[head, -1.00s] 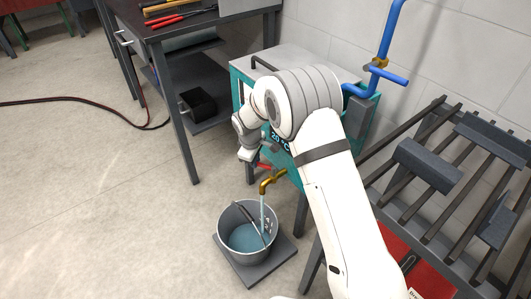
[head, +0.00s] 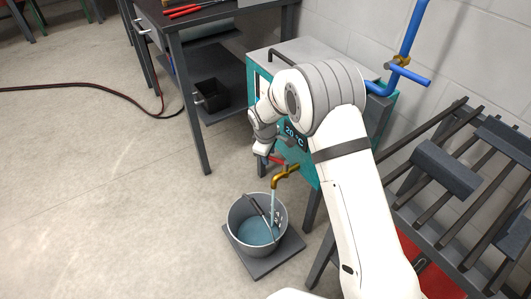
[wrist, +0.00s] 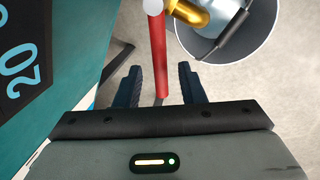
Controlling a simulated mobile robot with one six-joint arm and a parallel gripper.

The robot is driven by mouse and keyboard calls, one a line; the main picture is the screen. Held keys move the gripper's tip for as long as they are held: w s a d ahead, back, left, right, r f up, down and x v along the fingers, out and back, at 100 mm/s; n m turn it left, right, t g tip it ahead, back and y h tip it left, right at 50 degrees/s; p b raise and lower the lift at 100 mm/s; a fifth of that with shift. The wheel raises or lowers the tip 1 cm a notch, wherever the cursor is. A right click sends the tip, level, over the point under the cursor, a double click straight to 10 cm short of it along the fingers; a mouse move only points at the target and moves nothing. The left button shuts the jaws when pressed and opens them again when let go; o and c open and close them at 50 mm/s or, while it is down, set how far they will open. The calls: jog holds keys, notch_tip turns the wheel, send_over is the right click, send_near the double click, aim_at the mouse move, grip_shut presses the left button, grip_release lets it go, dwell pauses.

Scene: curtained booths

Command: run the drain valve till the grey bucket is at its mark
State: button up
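The grey bucket (head: 236,224) stands on a dark square plate (head: 290,247) on the floor, with blue water in it. Pale markings show on its inner wall, too small to read. A stream of water runs from the brass drain valve spout (head: 284,173) into the bucket. The valve's red lever (wrist: 158,45) reaches between my gripper's fingers in the wrist view. My gripper (wrist: 159,70) is open around the lever, with a gap on each side. In the head view my gripper (head: 263,150) is at the lever, partly hidden by my wrist.
The teal tank (head: 264,67) reads 20 °C and has a blue pipe (head: 408,42) at its right. A dark workbench (head: 190,90) stands left of it. A slatted rack (head: 460,165) is at right.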

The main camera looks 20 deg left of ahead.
notch_tip(320, 180, up, 8)
jog(key=s+p, duration=0.1)
jog(key=p, duration=0.1)
jog(key=shift+s+f, duration=0.15)
jog(key=shift+s, duration=0.1)
jog(key=shift+s+a+f, duration=0.1)
